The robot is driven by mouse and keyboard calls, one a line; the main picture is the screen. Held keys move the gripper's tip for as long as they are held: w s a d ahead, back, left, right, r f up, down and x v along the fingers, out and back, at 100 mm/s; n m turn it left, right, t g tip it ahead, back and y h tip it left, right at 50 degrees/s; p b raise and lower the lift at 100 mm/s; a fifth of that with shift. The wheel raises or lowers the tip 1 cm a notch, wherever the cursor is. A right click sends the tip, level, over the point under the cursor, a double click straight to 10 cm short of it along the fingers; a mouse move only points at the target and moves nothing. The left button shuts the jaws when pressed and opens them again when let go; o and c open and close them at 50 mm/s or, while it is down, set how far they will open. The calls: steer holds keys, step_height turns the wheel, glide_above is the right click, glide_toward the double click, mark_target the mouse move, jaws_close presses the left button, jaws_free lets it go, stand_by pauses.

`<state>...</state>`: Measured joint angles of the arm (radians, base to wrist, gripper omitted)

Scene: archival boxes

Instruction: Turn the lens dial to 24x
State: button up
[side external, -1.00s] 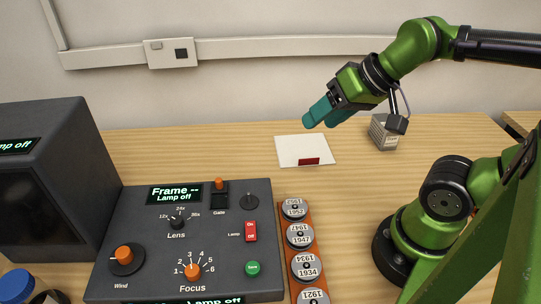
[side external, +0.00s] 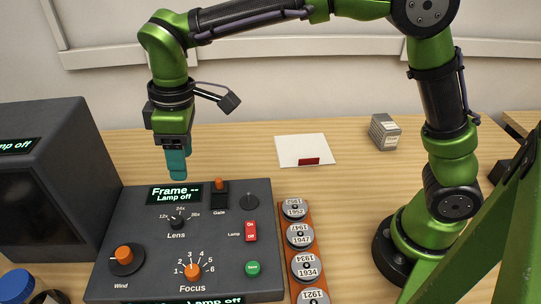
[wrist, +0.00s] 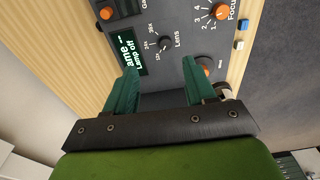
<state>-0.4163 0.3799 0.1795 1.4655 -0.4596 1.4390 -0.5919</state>
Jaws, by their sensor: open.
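The lens dial (side external: 177,222) is a small black knob on the dark control panel (side external: 140,212), with marks 12x, 24x and 36x around its top. Its exact pointer direction is too small to tell. My gripper (side external: 178,176) points down above the panel's back edge, behind and higher than the dial, touching nothing. In the wrist view the teal fingers (wrist: 160,76) are apart with nothing between them, and the lens dial (wrist: 165,44) shows beyond the fingertips, roughly in line with the gap.
The panel carries a display (side external: 174,193) reading "Frame -- Lamp off", an orange Wind knob (side external: 124,254), an orange Focus knob (side external: 192,272), a Gate lever (side external: 219,186) and a red Lamp switch (side external: 251,231). A dark monitor (side external: 50,170) stands left; a reel rack (side external: 282,235) stands right.

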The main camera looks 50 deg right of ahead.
mark_target(176, 219)
steer(key=shift+w+a+n, duration=1.25)
steer(key=shift+a+n, duration=0.6)
steer(key=shift+n, duration=0.55)
steer(key=shift+g+h, duration=0.3)
steer(key=shift+h, duration=0.1)
step_height(176, 219, down, 15)
steer(key=shift+f, duration=0.2)
steer(key=shift+c, duration=0.2)
jaws_close()
